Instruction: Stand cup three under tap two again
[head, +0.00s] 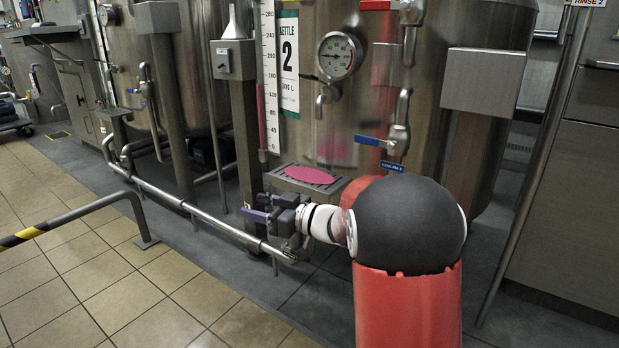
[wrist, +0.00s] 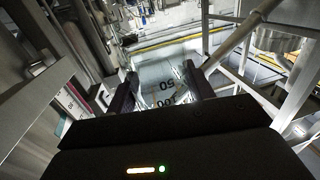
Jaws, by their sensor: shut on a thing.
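My gripper (head: 257,207) is left of the drip tray of kettle two in the head view. In the wrist view it (wrist: 160,82) is shut around a clear cup (wrist: 168,92) with printed volume marks, one finger on each side. The cup's number is not readable, and I cannot make the cup out in the head view. The tap (head: 325,97) on kettle two (head: 350,120) sits below the round dial.
A steel pipe rail (head: 190,205) runs low in front of the kettles. A grey post with a box (head: 232,60) stands left of the tray. A blue-handled valve (head: 375,142) is to the right. A striped barrier (head: 60,222) stands on the open tiled floor at left.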

